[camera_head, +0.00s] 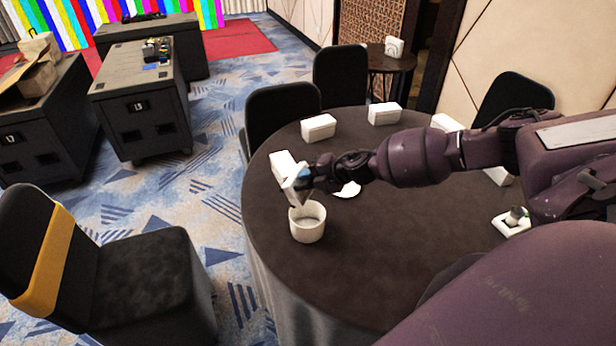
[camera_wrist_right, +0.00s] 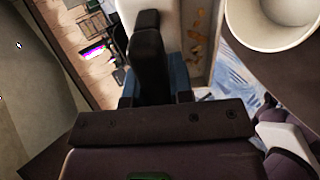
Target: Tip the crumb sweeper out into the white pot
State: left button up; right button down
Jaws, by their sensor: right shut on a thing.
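The white pot (camera_head: 307,236) stands upright near the left edge of the round dark table. My right gripper (camera_head: 303,180) is above the pot's far left rim, shut on the white crumb sweeper (camera_head: 294,192), which looks tilted. In the right wrist view, my right gripper (camera_wrist_right: 148,50) has its dark fingers at the sweeper (camera_wrist_right: 184,14), and brown crumbs (camera_wrist_right: 195,45) show inside it. The pot (camera_wrist_right: 240,32) shows at the upper right there, beside the sweeper, with no crumbs visible in the part in view. My left gripper is not in view.
Several white boxes (camera_head: 318,127) stand around the dark table (camera_head: 390,270). A white piece (camera_head: 349,190) lies under my right forearm. A small white tray (camera_head: 510,222) sits at the right. Black chairs (camera_head: 282,108) surround the table; its near middle is clear.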

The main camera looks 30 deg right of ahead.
jog(key=shift+s+d+f, duration=0.15)
jog(key=shift+s+d, duration=0.05)
jog(key=shift+d, duration=0.15)
jog(key=shift+a+f+t, duration=0.15)
jog(key=shift+a+t, duration=0.05)
jog(key=shift+t, duration=0.2)
jog(key=shift+s+d+f+t+y, duration=0.25)
jog(key=shift+d+t+y, duration=0.05)
jog(key=shift+t+y, duration=0.1)
pick_arm(q)
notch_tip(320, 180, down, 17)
jog(key=b, duration=1.9)
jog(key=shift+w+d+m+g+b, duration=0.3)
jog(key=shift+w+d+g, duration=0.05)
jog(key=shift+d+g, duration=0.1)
pick_arm(e)
jog(key=s+f+t+y, duration=0.1)
jog(key=t, duration=0.1)
jog(key=d+f+t+y, duration=0.1)
jog(key=t+y, duration=0.1)
jog(key=t, duration=0.1)
jog(key=s+f+t+y, duration=0.1)
jog(key=f+t+y, duration=0.1)
jog(key=t, duration=0.1)
jog(key=shift+s+d, duration=0.3)
jog(key=shift+d, duration=0.05)
